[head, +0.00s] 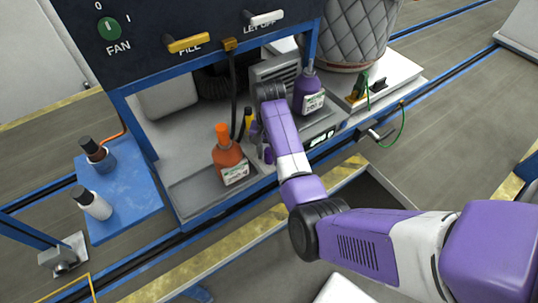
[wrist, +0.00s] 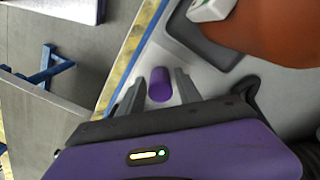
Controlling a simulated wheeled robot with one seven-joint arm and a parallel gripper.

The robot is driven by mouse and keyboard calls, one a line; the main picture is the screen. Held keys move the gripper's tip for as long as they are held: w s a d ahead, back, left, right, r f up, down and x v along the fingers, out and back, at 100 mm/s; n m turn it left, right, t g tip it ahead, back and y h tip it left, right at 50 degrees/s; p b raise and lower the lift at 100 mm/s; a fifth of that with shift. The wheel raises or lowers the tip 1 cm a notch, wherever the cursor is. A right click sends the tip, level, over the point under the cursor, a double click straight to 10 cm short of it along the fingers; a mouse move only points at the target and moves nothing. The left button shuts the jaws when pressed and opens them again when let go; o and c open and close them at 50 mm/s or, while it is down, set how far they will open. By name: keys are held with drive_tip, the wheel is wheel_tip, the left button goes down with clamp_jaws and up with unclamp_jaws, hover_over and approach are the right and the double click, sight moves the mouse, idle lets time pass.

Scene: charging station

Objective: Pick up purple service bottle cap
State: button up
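The purple service bottle cap (wrist: 160,84) is a small purple cylinder on the light grey worktop in the wrist view. My gripper (wrist: 159,82) has its two grey fingers apart, one on each side of the cap, with a visible gap on both sides. In the head view the cap (head: 268,156) shows as a small purple patch beside the orange bottle, partly hidden by my arm. A purple bottle (head: 308,95) with a label stands behind and to the right of my gripper.
An orange bottle (head: 230,158) stands close left of my gripper; it also fills the upper right of the wrist view (wrist: 285,30). A blue stand (head: 125,195) at left holds two dark-capped bottles. A hanging black cable (head: 234,90) is behind.

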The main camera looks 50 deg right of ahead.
clamp_jaws()
drive_tip(key=shift+r, duration=0.1)
wheel_tip(320, 180, up, 20)
drive_tip(key=p, duration=0.5)
idle(0.3)
